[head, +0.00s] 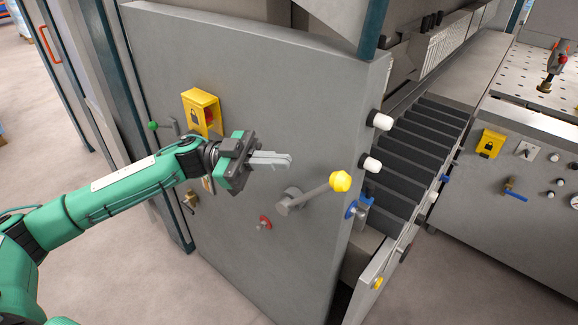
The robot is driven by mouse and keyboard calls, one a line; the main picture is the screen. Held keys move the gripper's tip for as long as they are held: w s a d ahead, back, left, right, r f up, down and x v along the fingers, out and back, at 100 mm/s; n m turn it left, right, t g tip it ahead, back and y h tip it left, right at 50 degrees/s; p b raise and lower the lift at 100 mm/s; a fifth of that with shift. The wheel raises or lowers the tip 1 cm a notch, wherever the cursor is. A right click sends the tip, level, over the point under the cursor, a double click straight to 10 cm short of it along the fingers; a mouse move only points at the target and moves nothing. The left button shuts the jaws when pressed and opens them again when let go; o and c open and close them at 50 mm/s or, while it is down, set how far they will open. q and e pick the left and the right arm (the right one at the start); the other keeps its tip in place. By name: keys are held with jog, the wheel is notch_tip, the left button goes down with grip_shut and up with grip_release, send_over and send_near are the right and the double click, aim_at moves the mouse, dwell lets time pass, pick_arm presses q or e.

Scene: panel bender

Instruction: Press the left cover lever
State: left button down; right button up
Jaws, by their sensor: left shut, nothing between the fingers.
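The grey machine cover (240,55) fills the middle of the head view. A grey lever with a yellow ball knob (340,181) sticks out of its front, pointing right and slightly up. A smaller lever with a green knob (153,125) sits at the cover's left edge, partly behind my arm. I cannot tell by label which one is the left cover lever. My left gripper (288,160) is shut and empty. Its fingertips point right, in front of the cover, up and left of the yellow-knobbed lever and apart from it in the picture. My right gripper is not in view.
A yellow lock box (202,112) is on the cover above my left wrist. A red knob (265,222) sits low on the cover. White knobs (380,120) line its right edge. Black ribbed bellows (415,150) and a control cabinet (520,210) are at right. Floor (110,260) is clear at lower left.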

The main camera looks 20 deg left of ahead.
pick_arm(q)
jog(key=b+v, duration=0.2)
jog(key=v, duration=0.4)
jog(key=shift+w, duration=0.4)
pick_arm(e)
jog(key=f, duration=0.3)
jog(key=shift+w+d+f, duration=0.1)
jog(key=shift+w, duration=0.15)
pick_arm(q)
jog(key=shift+a+r, duration=0.15)
jog(key=shift+a, duration=0.05)
